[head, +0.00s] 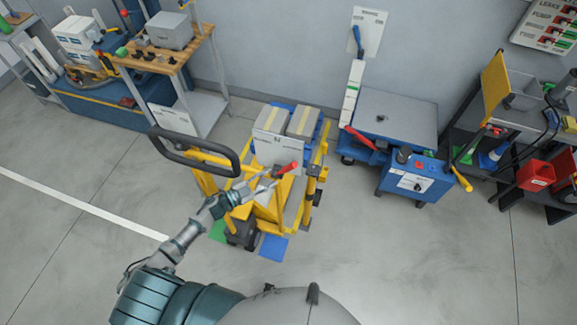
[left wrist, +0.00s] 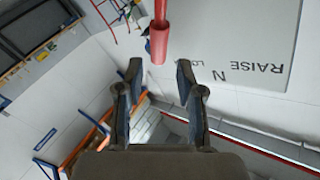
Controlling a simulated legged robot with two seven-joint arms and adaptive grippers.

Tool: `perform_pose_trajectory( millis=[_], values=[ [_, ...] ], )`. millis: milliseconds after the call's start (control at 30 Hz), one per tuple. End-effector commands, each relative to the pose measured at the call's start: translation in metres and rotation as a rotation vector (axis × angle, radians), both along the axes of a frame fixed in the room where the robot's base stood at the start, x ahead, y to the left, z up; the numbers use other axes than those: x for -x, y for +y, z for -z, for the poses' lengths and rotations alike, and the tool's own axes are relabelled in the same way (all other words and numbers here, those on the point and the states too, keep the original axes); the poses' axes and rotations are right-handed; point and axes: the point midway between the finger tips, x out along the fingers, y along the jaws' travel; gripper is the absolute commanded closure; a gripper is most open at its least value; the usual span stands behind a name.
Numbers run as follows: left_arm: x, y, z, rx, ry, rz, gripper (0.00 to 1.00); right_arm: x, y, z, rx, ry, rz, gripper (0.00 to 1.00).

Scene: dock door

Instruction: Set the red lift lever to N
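The red lift lever (head: 288,168) is on the yellow pallet truck (head: 262,205), at the edge of a grey label plate (head: 280,150). In the left wrist view the lever's red grip (left wrist: 158,45) hangs from the top edge, just beyond my fingertips. The plate (left wrist: 235,45) there reads RAISE, N and a partly hidden LO. The grip appears on the LO side, though its exact setting is unclear. My left gripper (head: 265,183) is close to the lever. In the left wrist view it (left wrist: 159,75) is open, with nothing between its fingers. My right gripper is not in view.
The truck has a black loop handle (head: 195,150) and carries boxes (head: 302,122). A blue lift table (head: 415,180) with another red lever (head: 357,137) stands to the right. A workbench (head: 160,60) and a dark shelf cart (head: 515,120) stand farther out. The front floor is clear.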

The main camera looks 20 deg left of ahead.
Motion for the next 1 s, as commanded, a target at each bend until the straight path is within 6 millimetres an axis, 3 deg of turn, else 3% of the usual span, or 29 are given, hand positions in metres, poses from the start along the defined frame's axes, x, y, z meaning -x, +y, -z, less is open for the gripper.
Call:
perform_pose_trajectory(
  millis=[200,400,800,833,967,1000],
  values=[
    [-0.039,-0.036,-0.003,0.001,-0.003,-0.001,0.63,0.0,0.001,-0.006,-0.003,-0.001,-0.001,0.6],
    [-0.06,-0.059,-0.002,-0.005,-0.002,0.0,0.63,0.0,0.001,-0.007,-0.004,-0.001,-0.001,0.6],
    [-0.067,-0.059,-0.001,0.001,-0.001,0.0,0.63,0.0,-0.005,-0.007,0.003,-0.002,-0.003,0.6],
    [-0.067,-0.059,-0.001,0.001,-0.002,0.0,0.65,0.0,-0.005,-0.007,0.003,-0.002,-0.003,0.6],
    [-0.067,-0.06,-0.001,-0.001,-0.001,0.0,0.98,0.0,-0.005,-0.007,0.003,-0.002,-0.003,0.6],
    [-0.067,-0.06,-0.001,-0.002,-0.001,0.0,1.0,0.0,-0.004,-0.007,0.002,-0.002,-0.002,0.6]
  ],
)
